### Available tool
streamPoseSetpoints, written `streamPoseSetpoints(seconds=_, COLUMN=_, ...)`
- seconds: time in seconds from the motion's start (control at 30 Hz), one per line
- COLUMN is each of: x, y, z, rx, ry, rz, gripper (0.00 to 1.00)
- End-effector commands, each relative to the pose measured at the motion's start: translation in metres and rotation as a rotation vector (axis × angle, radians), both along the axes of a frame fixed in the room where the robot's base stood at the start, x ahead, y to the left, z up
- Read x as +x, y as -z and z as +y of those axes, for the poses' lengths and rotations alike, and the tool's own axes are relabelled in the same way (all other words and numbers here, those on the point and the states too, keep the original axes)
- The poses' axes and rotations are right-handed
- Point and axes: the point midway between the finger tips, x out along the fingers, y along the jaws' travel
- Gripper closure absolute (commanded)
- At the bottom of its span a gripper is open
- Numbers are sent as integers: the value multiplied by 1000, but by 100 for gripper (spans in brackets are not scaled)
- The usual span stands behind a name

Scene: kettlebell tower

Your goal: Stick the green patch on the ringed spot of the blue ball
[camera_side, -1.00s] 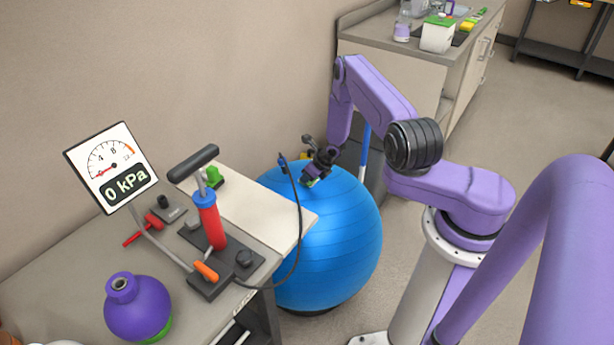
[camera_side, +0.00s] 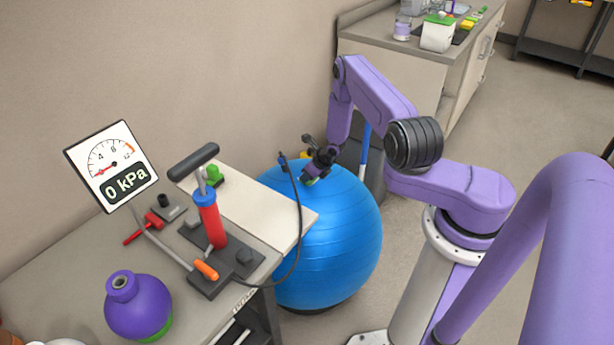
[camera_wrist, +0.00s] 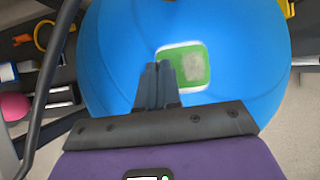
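The blue ball (camera_side: 335,240) stands on the floor beside the work table and fills much of the wrist view (camera_wrist: 110,60). The green patch (camera_wrist: 190,68) has rounded corners, a pale border and a greyish blotch. It lies over the ball's surface in the wrist view; a small bit of green (camera_side: 310,182) shows at my fingertips in the side view. My gripper (camera_wrist: 160,68) is at the ball's upper side, its fingers together and overlapping the patch's left part. I cannot tell whether they pinch the patch. No separate ring is clear.
A black hose (camera_side: 299,225) runs from the red pump (camera_side: 211,222) up beside the ball, close to my gripper. The gauge (camera_side: 111,167) reads 0 kPa. A purple kettlebell-like bottle (camera_side: 138,308) stands on the table. A wall is behind, and a cabinet (camera_side: 400,70) behind my arm.

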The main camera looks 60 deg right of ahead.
Motion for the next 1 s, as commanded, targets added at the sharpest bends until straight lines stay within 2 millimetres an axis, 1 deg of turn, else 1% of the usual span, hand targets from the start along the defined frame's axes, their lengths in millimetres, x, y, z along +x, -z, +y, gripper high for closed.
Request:
streamPoseSetpoints(seconds=0.07, x=-1, y=1, z=0, rx=0, ry=2, rz=2, gripper=100)
streamPoseSetpoints(seconds=0.1, x=-1, y=1, z=-1, rx=0, ry=2, rz=2, gripper=83)
streamPoseSetpoints(seconds=0.13, x=-1, y=1, z=-1, rx=0, ry=2, rz=2, gripper=74)
streamPoseSetpoints(seconds=0.17, x=-1, y=1, z=-1, rx=0, ry=2, rz=2, gripper=67)
streamPoseSetpoints(seconds=0.43, x=-1, y=0, z=0, rx=1, ry=1, rz=1, gripper=67)
streamPoseSetpoints(seconds=0.57, x=-3, y=-4, z=0, rx=1, ry=2, rz=1, gripper=67)
streamPoseSetpoints(seconds=0.77, x=-15, y=-25, z=-1, rx=1, ry=3, rz=0, gripper=67)
streamPoseSetpoints(seconds=1.0, x=-37, y=-61, z=-1, rx=-1, ry=4, rz=0, gripper=67)
